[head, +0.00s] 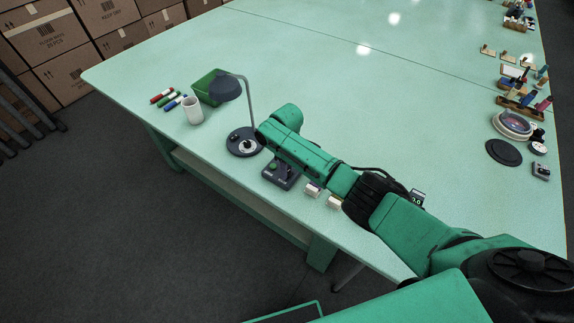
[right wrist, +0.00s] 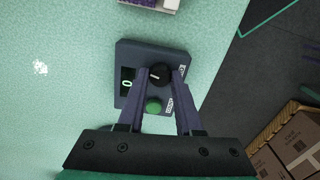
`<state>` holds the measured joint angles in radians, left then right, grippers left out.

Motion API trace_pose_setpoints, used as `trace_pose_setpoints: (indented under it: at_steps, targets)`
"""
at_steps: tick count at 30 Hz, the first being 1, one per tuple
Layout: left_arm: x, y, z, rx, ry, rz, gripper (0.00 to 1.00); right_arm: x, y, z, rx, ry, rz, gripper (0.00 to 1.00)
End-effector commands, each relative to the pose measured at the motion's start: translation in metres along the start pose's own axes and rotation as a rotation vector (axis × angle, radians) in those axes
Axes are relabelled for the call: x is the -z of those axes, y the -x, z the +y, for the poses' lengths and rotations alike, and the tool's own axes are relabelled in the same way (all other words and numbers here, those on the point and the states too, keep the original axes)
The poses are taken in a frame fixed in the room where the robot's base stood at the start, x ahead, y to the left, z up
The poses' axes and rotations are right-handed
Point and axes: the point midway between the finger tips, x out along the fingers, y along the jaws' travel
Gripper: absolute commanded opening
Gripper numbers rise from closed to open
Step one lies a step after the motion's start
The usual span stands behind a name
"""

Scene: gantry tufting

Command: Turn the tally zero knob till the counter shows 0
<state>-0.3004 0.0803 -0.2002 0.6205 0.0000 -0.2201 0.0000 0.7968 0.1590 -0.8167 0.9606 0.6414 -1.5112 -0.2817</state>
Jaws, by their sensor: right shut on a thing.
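The tally counter is a dark grey box (right wrist: 150,54) on the table, and it also shows in the head view (head: 286,183), partly behind my right arm. It has a small display (right wrist: 127,84) with a green digit that looks like 0, a black knob (right wrist: 160,76) and a green button (right wrist: 153,106). My right gripper (right wrist: 161,70) is over the box, with one finger on each side of the knob, shut on it. In the head view its fingers are hidden by the arm. My left gripper is in neither view.
A black-based lamp (head: 245,142) stands left of the box, with a white cup (head: 193,110) and a green bin (head: 208,88) beyond. Small white-topped blocks (head: 312,190) lie close on the right. The table's front edge is near. The table's middle is clear.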

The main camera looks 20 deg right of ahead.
Motion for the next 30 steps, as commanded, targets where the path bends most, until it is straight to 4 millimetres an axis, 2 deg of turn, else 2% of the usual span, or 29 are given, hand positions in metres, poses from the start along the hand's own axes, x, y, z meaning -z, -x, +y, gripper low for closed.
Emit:
trace_pose_setpoints:
  at_steps: [3,15,30]
  targets:
    - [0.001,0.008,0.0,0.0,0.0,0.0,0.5,0.001,0.003,-0.001,0.002,-0.106,0.002,0.0]
    - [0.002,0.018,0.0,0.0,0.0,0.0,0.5,0.001,0.001,0.0,0.001,-0.378,0.001,0.0]
    - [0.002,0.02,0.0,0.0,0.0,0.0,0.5,0.001,0.001,0.001,-0.001,-0.458,0.003,0.0]
